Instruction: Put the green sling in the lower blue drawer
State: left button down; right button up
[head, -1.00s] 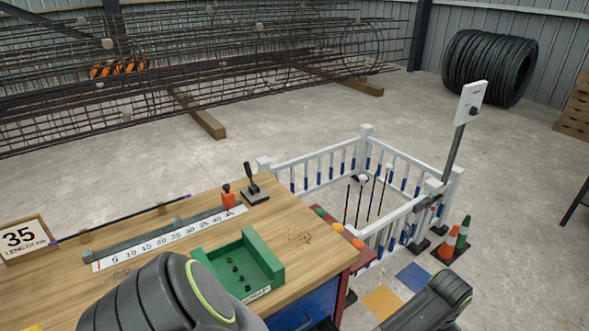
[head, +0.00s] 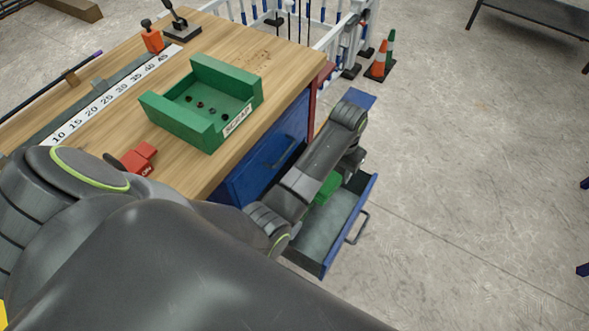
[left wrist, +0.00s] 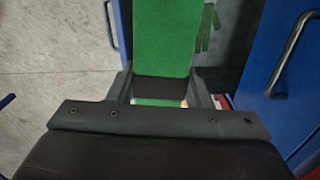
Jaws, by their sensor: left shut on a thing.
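The green sling (left wrist: 165,40) is held between the fingers of my left gripper (left wrist: 162,82) in the left wrist view. In the head view a small part of the green sling (head: 328,188) shows beside my left forearm, above or inside the open lower blue drawer (head: 325,230); I cannot tell if it touches the floor of the drawer. My left fingers are mostly hidden behind my arm in the head view. The drawer is pulled out below the bench, with a grey inside and a handle on its front. My right gripper is not in view.
The upper blue drawer (head: 265,155) is shut under the wooden bench top (head: 265,55). A green scrap tray (head: 215,90) and a red switch (head: 140,157) are on the bench. Green gloves (left wrist: 208,28) show beside the sling.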

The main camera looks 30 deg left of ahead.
pick_arm(q)
notch_tip(320, 180, down, 10)
jog(key=b, duration=0.8)
jog(key=n+b, duration=0.1)
jog(key=b, duration=1)
send_over(325, 226)
notch_tip(325, 226, down, 18)
jog(key=shift+w+f, duration=0.1)
jog(key=shift+f, duration=0.85)
jog(key=shift+f+b, duration=0.25)
jog(key=shift+b, duration=0.05)
notch_tip(325, 226, down, 3)
jog(key=shift+f+b, duration=0.1)
jog(key=shift+b, duration=0.65)
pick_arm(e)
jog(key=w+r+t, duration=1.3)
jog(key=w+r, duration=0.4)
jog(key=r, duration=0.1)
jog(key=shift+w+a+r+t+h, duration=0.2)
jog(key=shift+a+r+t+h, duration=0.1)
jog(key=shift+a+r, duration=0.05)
pick_arm(q)
jog(key=shift+f, duration=0.1)
